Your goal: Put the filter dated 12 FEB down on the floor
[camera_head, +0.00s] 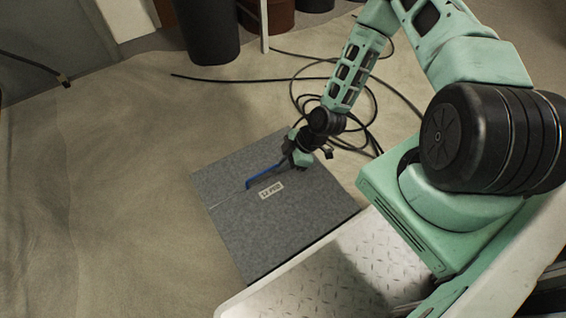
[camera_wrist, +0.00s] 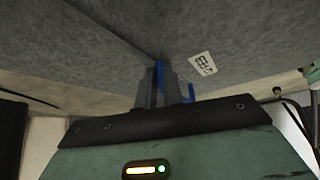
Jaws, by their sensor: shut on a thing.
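The filter (camera_head: 235,222) is a large grey, felt-like square panel with a blue strip (camera_head: 264,177) and a small white label (camera_head: 271,190). The label seems to read 12 FEB, but it is small. My gripper (camera_head: 291,158) is shut on the filter at the blue strip, near the middle of its face. In the wrist view the filter (camera_wrist: 90,40) fills the upper part, with the label (camera_wrist: 203,64) right of my fingers (camera_wrist: 163,88). Whether the filter touches the floor (camera_head: 120,170) or hangs above it, I cannot tell.
Black cables (camera_head: 300,85) lie loosely on the floor behind the filter. A dark bin (camera_head: 207,35) stands at the back. My white-edged deck with tread plate is close to the filter's lower right side. The floor to the left is clear.

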